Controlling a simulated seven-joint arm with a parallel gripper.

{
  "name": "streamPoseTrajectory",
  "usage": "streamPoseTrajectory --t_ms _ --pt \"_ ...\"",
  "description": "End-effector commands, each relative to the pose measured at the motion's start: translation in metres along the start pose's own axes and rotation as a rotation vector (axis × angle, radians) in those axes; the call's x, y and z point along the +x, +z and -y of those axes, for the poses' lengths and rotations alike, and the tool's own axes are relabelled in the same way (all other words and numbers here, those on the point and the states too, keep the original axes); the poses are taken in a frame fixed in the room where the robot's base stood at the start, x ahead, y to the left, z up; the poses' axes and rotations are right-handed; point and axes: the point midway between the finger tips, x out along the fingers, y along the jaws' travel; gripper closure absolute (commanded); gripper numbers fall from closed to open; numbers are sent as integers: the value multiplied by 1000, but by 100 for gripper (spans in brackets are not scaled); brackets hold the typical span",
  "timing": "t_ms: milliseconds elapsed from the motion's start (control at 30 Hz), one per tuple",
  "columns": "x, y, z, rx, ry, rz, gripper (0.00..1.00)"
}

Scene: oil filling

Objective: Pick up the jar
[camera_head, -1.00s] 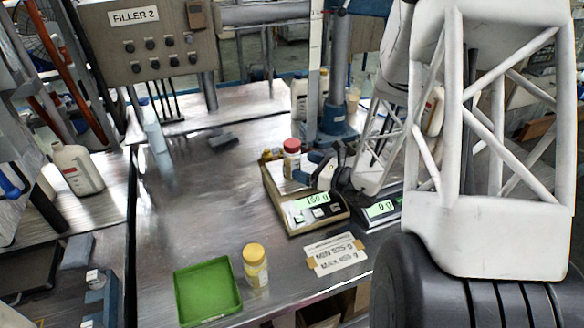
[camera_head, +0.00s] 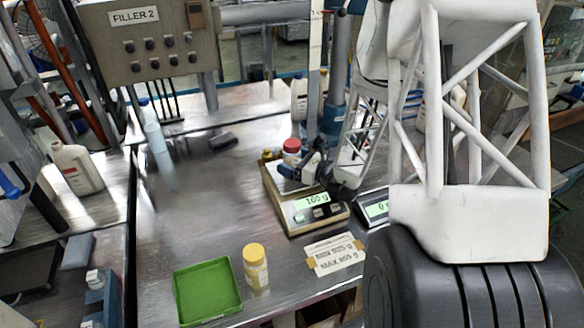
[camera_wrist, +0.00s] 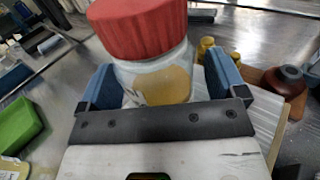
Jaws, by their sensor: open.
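In the wrist view the jar (camera_wrist: 160,83) is large, with a clear body and a yellowish label, between the two blue fingers of my gripper (camera_wrist: 168,88). My gripper (camera_head: 306,170) is open around the jar, one finger on each side. In the head view it hides the jar's lower part. Whether a finger touches the jar cannot be told.
A yellow-lidded jar (camera_head: 255,267) stands beside a green tray (camera_head: 208,292) at the front. A second scale (camera_head: 375,208) is partly hidden by my arm. A paper label (camera_head: 334,253) lies in front of the left scale. The table's left middle is mostly clear.

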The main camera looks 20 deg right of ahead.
Motion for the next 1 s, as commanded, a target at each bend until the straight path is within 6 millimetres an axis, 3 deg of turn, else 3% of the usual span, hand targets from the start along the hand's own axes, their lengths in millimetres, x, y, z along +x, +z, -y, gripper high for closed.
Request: streamPoseTrajectory --t_ms 567,900,1000 --pt "1 0 0 0 0 0 12" --pt "1 0 0 0 0 0 64" --pt "1 0 0 -1 0 0 72"
